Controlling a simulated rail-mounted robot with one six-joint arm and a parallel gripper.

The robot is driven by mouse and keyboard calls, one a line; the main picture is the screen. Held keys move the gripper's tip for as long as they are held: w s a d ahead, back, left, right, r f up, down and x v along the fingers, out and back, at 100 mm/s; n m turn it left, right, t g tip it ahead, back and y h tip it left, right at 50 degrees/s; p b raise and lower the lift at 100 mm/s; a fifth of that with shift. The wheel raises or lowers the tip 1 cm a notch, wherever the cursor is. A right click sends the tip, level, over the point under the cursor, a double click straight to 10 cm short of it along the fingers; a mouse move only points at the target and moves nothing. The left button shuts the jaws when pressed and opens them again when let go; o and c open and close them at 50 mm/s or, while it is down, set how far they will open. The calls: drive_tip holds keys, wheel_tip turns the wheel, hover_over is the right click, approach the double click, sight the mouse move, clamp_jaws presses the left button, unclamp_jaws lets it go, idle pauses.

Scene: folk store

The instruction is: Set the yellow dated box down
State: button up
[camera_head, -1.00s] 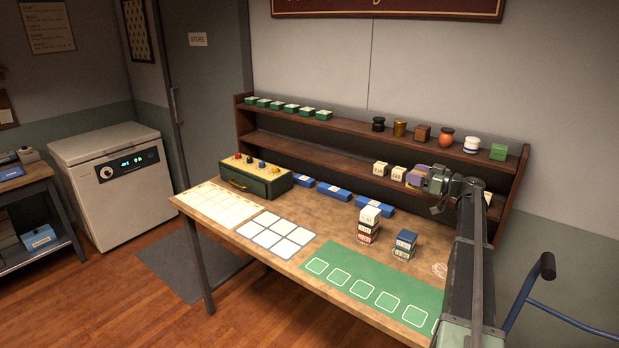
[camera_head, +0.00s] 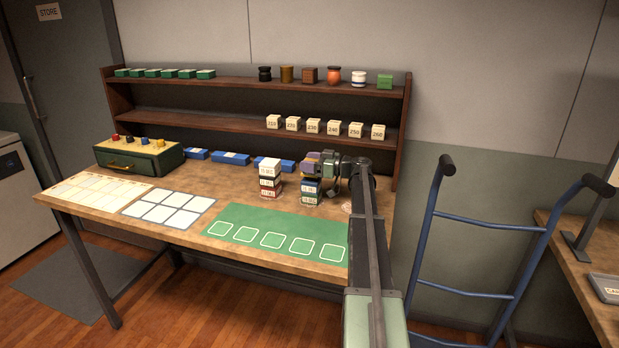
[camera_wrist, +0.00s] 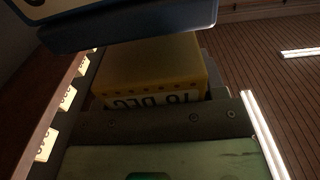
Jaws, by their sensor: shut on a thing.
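The yellow dated box (camera_wrist: 152,68) is between my gripper's jaws in the wrist view; its pale label with dark date lettering is partly covered. In the head view it cannot be made out clearly behind the jaws. My gripper (camera_head: 314,164) is shut on it, just above or in front of a short stack of blue and white dated boxes (camera_head: 310,191) on the table. Whether the held box touches that stack is not clear. To the left stands a stack of white and red dated boxes (camera_head: 269,179).
A green mat with white squares (camera_head: 228,234) lies in front of the stacks. Blue boxes (camera_head: 231,158) line the table's back. The shelf (camera_head: 200,122) behind holds numbered cream cubes (camera_head: 314,126) and jars. A blue hand truck (camera_head: 470,232) stands right of the table.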

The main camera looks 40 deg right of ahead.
wheel_tip(320, 180, down, 2)
drive_tip(key=shift+f+b, duration=0.15)
drive_tip(key=shift+b, duration=0.2)
drive_tip(key=shift+r+p, duration=0.3)
drive_tip(key=shift+f, duration=0.25)
drive_tip(key=o, duration=1)
drive_tip(key=shift+c, duration=0.2)
drive_tip(key=v, duration=1)
drive_tip(key=shift+s+d, duration=0.2)
drive_tip(key=shift+s, duration=0.15)
drive_tip(key=shift+o, duration=0.3)
drive_tip(key=shift+r, duration=0.1)
